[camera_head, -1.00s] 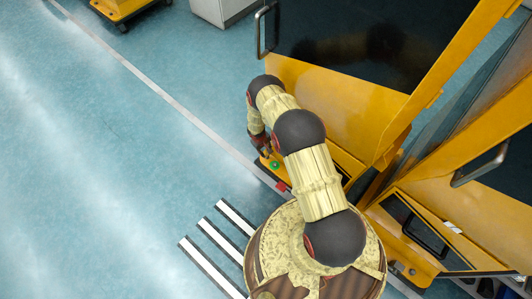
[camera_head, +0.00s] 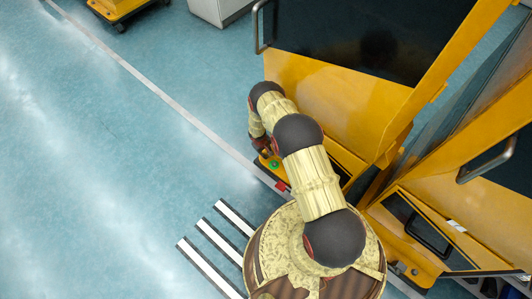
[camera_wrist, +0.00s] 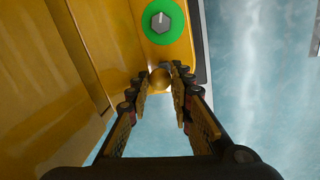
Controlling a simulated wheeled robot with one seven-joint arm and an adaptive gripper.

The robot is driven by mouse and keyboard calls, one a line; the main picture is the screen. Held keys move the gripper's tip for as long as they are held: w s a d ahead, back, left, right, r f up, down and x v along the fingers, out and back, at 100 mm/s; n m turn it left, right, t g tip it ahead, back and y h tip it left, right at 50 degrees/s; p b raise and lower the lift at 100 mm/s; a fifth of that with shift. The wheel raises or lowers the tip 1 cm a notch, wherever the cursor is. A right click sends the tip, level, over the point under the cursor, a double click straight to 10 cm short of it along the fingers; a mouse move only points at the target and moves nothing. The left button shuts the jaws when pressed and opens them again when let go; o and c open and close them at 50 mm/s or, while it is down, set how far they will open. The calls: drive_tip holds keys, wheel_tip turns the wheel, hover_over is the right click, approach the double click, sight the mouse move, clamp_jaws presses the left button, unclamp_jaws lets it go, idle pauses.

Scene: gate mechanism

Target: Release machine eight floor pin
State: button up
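A green disc with a grey hexagonal centre (camera_wrist: 162,21) lies just beyond the knob on the same housing. My gripper (camera_wrist: 161,74) has one fingertip on each side of the knob, very close to it. Whether the fingers press on it cannot be told. In the head view my arm hides the knob; the green disc (camera_head: 274,164) shows beside my wrist.
A large yellow machine with a dark panel (camera_head: 365,35) and a grey handle (camera_head: 258,28) stands right of my wrist. Another yellow machine (camera_head: 445,190) is at the right. A red part (camera_head: 281,187) lies near my base. Blue floor (camera_head: 110,150) at the left is open.

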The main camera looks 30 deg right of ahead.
sight(266, 153)
clamp_jaws()
idle(0.3)
wheel_tip(266, 153, up, 3)
drive_tip(key=shift+p, duration=0.75)
drive_tip(key=shift+f, duration=0.1)
drive_tip(key=shift+o, duration=2.2)
unclamp_jaws()
wheel_tip(266, 153, up, 12)
drive_tip(key=a, duration=0.2)
drive_tip(key=shift+s+a, duration=0.2)
drive_tip(key=shift+s, duration=0.05)
